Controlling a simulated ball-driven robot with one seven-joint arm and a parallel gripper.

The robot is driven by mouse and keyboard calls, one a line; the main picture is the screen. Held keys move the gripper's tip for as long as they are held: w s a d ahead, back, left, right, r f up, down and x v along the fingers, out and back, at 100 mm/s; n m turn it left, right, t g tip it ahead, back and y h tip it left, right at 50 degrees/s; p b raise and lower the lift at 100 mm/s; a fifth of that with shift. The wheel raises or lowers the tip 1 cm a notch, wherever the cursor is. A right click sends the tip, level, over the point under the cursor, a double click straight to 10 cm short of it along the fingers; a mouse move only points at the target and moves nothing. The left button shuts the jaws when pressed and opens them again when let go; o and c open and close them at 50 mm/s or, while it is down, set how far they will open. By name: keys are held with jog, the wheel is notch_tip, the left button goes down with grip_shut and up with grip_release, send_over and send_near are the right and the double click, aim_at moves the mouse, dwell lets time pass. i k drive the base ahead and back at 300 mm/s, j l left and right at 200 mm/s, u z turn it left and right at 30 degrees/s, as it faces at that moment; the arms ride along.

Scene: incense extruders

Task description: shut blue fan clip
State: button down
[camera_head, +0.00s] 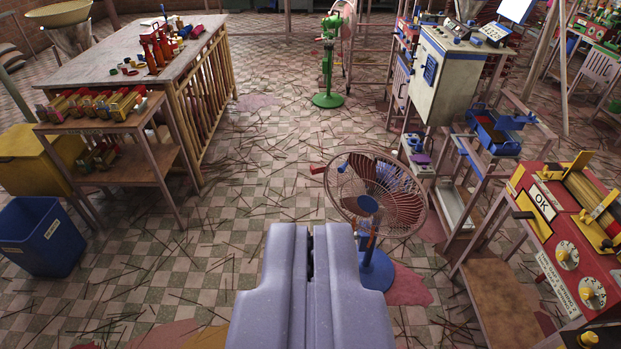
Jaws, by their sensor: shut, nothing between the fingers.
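A pedestal fan with a round wire cage (383,190), a blue hub and a blue round base (374,270) stands on the floor ahead, just right of centre. A small blue piece (342,168) shows at the cage's upper left rim; I cannot tell whether it is the clip or whether it is open. A red piece (318,170) lies or sticks out just left of it. My gripper (311,232) is shut and empty at the bottom centre. Its fingers point forward, left of the fan, and hide part of the floor and perhaps the base's edge.
A red machine (565,230) on a stand is at right, with a grey cabinet (445,75) behind. A long table (140,55), a low shelf (105,125) and a blue bin (40,237) are at left. A green fan (328,60) stands behind. The stick-strewn centre-left floor is free.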

aim_at(320, 169)
jog(key=i+j+z, duration=0.1)
jog(key=i, duration=0.55)
jog(key=i+j+z, duration=0.15)
jog(key=i+j, duration=0.15)
jog(key=i, duration=0.35)
jog(key=i+j+z, duration=0.1)
jog(key=i+j, duration=0.2)
jog(key=i, duration=0.3)
jog(key=i+j+z, duration=0.15)
jog(key=i+j, duration=0.2)
jog(key=i, duration=0.25)
jog(key=i+j+z, duration=0.1)
jog(key=i+j, duration=0.35)
jog(key=i, duration=0.15)
